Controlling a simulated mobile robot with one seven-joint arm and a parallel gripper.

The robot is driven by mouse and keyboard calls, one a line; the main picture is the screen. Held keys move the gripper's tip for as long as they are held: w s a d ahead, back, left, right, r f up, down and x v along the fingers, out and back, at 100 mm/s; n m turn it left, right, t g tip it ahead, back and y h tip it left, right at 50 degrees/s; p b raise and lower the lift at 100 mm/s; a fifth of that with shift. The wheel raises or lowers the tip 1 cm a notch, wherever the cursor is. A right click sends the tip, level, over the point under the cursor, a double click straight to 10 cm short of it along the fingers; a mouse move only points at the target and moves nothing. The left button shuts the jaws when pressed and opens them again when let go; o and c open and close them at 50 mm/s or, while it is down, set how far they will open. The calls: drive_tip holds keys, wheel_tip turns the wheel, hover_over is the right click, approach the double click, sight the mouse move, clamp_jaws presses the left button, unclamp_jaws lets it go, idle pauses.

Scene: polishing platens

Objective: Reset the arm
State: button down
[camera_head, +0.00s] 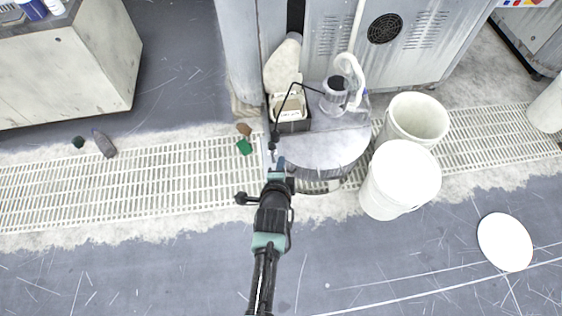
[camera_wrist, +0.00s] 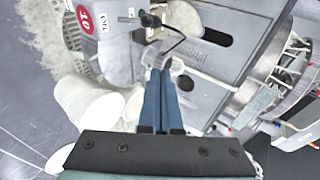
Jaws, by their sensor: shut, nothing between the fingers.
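My gripper (camera_head: 277,163) is at the end of my arm, which reaches up the middle of the head view. Its fingertips are over the left edge of a round grey platen (camera_head: 325,152). In the wrist view the two blue fingers of my gripper (camera_wrist: 159,75) lie together, with nothing seen between them. I cannot tell whether the fingertips touch anything below.
Two white buckets (camera_head: 417,118) (camera_head: 400,180) stand right of the platen. A grey cabinet (camera_head: 400,40) is behind it. A white disc (camera_head: 505,242) lies on the floor at right. A bottle (camera_head: 104,143) lies at left. The floor in front looks mostly clear.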

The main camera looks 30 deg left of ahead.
drive_tip(key=shift+s+d+r, duration=0.15)
drive_tip(key=shift+s+r, duration=0.1)
idle(0.5)
